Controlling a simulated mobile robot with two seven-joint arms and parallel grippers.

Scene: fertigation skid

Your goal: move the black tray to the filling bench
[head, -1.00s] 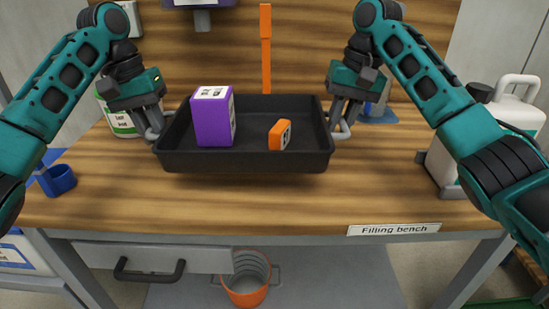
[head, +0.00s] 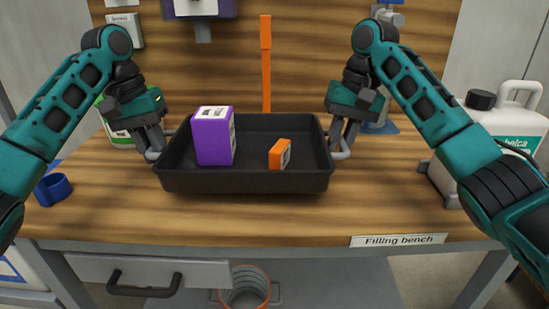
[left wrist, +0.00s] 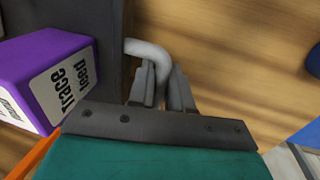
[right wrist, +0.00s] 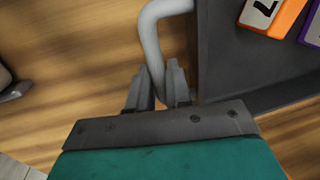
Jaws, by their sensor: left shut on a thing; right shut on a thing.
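The black tray (head: 245,181) is level over the wooden top of the filling bench (head: 280,220); I cannot tell whether its base touches the wood. A purple box (head: 213,140) stands upright in its left part and a small orange box (head: 279,154) is right of centre. My left gripper (head: 152,149) is shut on the tray's left grey handle, which shows in the left wrist view (left wrist: 150,52). My right gripper (head: 342,148) is shut on the right handle, which shows in the right wrist view (right wrist: 150,40).
A white jug with a black cap (head: 508,125) stands at the bench's right. A blue cup (head: 53,189) is at the left, and a white-and-green container (head: 118,137) is behind my left gripper. An upright orange bar (head: 266,65) is behind the tray. The front strip of wood is clear.

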